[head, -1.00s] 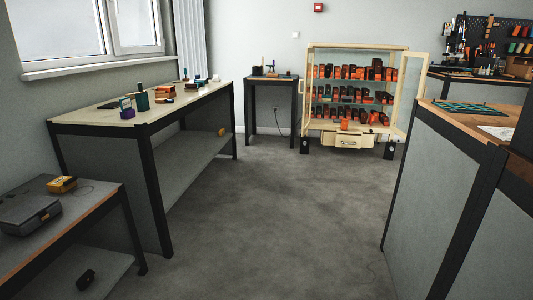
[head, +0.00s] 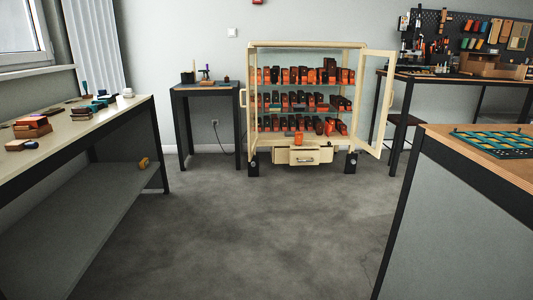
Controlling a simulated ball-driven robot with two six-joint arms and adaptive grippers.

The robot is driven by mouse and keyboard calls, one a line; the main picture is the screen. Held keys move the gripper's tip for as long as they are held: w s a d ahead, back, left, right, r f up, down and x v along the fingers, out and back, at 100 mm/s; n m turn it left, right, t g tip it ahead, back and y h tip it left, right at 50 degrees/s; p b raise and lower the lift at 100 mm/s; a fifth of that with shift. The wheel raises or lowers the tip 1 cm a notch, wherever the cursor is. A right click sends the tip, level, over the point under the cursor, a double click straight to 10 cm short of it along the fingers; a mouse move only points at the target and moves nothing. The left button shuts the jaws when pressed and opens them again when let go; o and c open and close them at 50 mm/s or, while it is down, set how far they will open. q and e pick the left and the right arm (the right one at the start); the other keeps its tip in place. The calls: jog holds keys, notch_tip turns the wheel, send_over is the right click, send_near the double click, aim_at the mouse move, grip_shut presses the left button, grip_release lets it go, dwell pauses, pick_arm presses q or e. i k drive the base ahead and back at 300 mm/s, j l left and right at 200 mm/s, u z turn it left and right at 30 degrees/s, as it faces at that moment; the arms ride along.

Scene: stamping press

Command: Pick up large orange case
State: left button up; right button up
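A cream display cabinet (head: 307,148) stands against the back wall with its right glass door (head: 377,105) swung open. Its shelves hold several orange and dark cases (head: 300,101) in rows. One orange case (head: 298,138) sits low at the front, just above the drawer; which of the cases is the large one I cannot tell at this distance. Neither of my grippers shows in the head view.
A long workbench (head: 110,112) with small boxes runs along the left. A small table (head: 205,90) stands left of the cabinet. A wooden-topped bench (head: 440,135) with a teal tray (head: 495,142) is at the right. The grey floor (head: 240,235) between is clear.

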aim_at(299, 135)
jog(key=i, duration=2.5)
jog(key=i+z, duration=0.3)
jog(key=i, duration=1.35)
